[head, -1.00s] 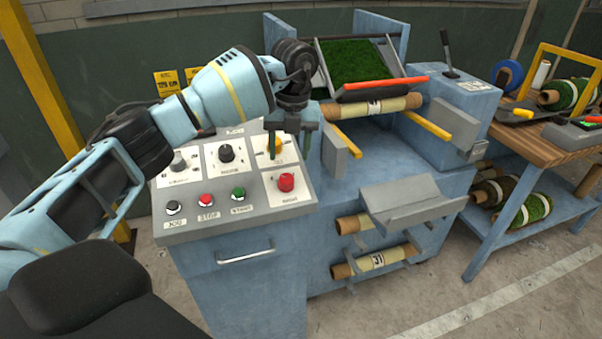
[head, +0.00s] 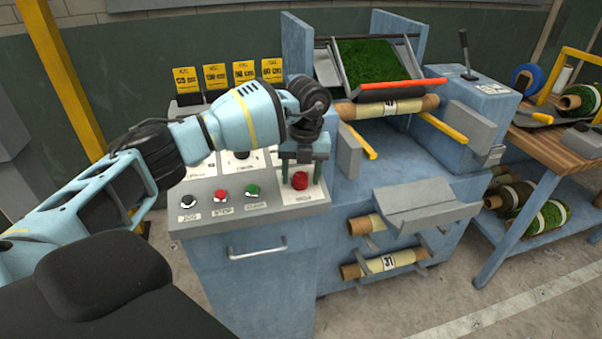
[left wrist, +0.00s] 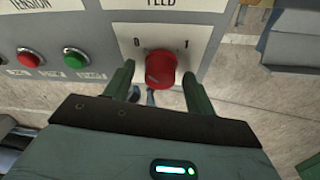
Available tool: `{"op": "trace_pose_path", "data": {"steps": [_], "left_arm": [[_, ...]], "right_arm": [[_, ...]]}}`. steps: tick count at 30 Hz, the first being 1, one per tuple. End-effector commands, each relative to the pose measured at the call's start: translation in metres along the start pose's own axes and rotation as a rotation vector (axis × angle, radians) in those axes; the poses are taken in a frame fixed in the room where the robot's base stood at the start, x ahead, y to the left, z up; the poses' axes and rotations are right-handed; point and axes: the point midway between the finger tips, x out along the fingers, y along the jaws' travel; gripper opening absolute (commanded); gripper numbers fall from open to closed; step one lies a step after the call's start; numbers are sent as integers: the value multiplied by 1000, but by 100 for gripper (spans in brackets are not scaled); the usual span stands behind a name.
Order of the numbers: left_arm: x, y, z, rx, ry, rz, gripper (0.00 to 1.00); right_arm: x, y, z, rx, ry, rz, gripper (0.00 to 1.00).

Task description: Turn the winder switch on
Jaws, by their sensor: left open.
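The control panel (head: 178,217) has a red rotary knob (head: 300,180) at its lower right, on a white plate with a small blurred label. The knob also shows in the left wrist view (left wrist: 160,68), between marks 0 and 1; I cannot tell where it points. My left gripper (head: 301,170) is open just above this knob, its fingers pointing down. In the left wrist view, its fingertips (left wrist: 159,72) lie left and right of the knob; contact is not clear. My arm hides most of the upper knobs. My right gripper is not in view.
Black, red and green push buttons (head: 221,194) lie left of the knob. Yellow cards (head: 215,76) stand behind the panel. The machine with green turf (head: 375,62) and paper-core rolls is to the right, with a lever (head: 466,55). A wooden bench (head: 562,148) stands farther right.

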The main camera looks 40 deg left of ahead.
Motion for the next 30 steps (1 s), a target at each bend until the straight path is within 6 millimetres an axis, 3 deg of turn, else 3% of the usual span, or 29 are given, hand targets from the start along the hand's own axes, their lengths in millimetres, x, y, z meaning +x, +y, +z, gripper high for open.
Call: {"op": "trace_pose_path", "data": {"steps": [6,16,30], "left_arm": [[0,0,0,0,0,0,53],[0,0,0,0,0,0,11],[-2,-1,0,117,-1,44,11]], "right_arm": [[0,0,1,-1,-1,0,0],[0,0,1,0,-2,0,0],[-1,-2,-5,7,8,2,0]]}}
